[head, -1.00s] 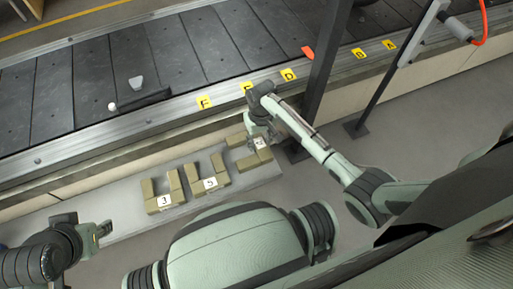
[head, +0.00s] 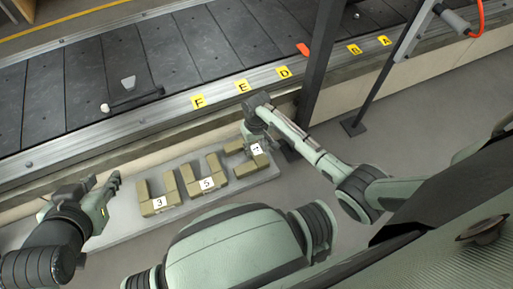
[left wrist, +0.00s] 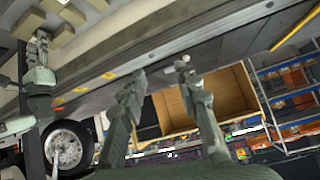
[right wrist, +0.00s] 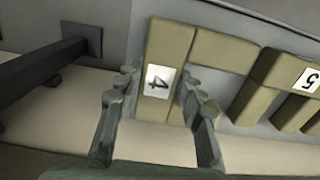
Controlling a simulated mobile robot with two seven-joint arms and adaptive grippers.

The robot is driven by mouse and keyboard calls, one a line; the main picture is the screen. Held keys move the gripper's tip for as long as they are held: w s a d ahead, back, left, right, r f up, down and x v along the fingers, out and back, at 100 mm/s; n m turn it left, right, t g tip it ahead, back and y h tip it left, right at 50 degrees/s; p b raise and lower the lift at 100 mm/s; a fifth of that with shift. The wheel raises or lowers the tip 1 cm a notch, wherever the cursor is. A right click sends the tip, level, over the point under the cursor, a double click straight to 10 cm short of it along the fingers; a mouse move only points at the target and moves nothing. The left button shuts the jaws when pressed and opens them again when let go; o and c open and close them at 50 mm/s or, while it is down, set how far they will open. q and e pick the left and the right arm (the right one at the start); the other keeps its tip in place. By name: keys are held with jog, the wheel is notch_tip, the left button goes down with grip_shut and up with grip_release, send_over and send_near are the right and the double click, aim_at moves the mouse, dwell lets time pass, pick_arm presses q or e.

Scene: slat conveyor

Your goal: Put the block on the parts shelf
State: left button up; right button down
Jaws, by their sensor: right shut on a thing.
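Tan U-shaped blocks lie in a row on the grey shelf (head: 125,222) in front of the conveyor. They are the block labelled 3 (head: 159,203), the block labelled 5 (head: 207,183) and the block labelled 4 (head: 262,162), which is turned differently from the others. My right gripper (right wrist: 160,85) is shut on the bar of block 4 (right wrist: 168,45), one finger on each side. I cannot tell whether block 4 touches the shelf. My left gripper (left wrist: 158,78) is open and empty, with its fingers wide apart; in the head view it is left of block 3.
The slat conveyor (head: 190,55) runs behind the shelf, with yellow letter tags along its rail. A dark post (head: 318,70) stands close to the right of my right gripper. A dark bar (head: 135,100) lies on the conveyor. A wooden box (left wrist: 235,90) shows in the left wrist view.

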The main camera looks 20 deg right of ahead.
pick_arm(q)
jog(key=shift+w+d+r, duration=0.1)
pick_arm(e)
jog(key=shift+f, duration=0.1)
jog(key=shift+f, duration=0.15)
pick_arm(q)
jog(key=shift+w+d+r, duration=0.15)
pick_arm(e)
jog(key=c, duration=1)
grip_release()
jog(key=shift+o, duration=0.2)
